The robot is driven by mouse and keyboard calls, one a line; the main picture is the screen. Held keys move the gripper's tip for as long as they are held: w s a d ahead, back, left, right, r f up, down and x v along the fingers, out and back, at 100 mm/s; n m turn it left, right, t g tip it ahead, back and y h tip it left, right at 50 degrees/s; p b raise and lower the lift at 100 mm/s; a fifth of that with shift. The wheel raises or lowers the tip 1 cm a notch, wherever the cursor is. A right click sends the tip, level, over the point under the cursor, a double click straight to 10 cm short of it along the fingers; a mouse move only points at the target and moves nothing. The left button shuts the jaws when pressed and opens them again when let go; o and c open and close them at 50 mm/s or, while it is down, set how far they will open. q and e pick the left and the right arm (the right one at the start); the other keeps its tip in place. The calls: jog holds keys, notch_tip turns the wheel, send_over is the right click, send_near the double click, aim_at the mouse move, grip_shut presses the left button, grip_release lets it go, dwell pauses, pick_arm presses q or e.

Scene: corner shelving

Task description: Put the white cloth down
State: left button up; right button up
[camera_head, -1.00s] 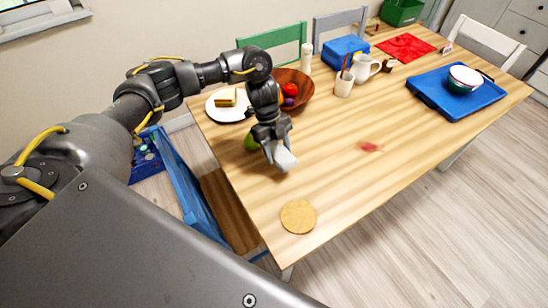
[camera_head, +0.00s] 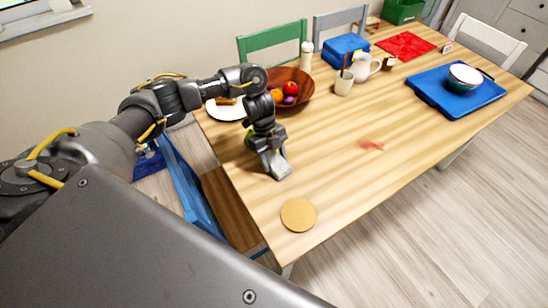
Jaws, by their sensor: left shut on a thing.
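My left gripper (camera_head: 276,168) is over the near left part of the wooden table (camera_head: 340,190), pointing down. It is shut on the white cloth (camera_head: 280,173), which shows as a small pale patch at the fingertips, mostly hidden by the fingers. I cannot tell whether the cloth touches the table. My right gripper is not in view.
A cork coaster (camera_head: 298,214) lies nearer me. A red stain (camera_head: 371,145) is to the right. A wooden fruit bowl (camera_head: 303,98), a white plate (camera_head: 222,112) and a mug (camera_head: 344,84) stand behind. A blue tray (camera_head: 440,95) is at right. The table's middle is clear.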

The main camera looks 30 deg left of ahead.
pick_arm(q)
jog(key=shift+f, duration=0.3)
jog(key=o, duration=0.5)
jog(key=shift+s, duration=0.1)
jog(key=o, duration=0.4)
jog(key=shift+f, duration=0.15)
jog(key=shift+s+f, duration=0.1)
jog(key=shift+r, duration=0.4)
jog(key=v, duration=1.1)
jog(key=shift+s+r, duration=0.1)
jog(key=shift+r, duration=0.1)
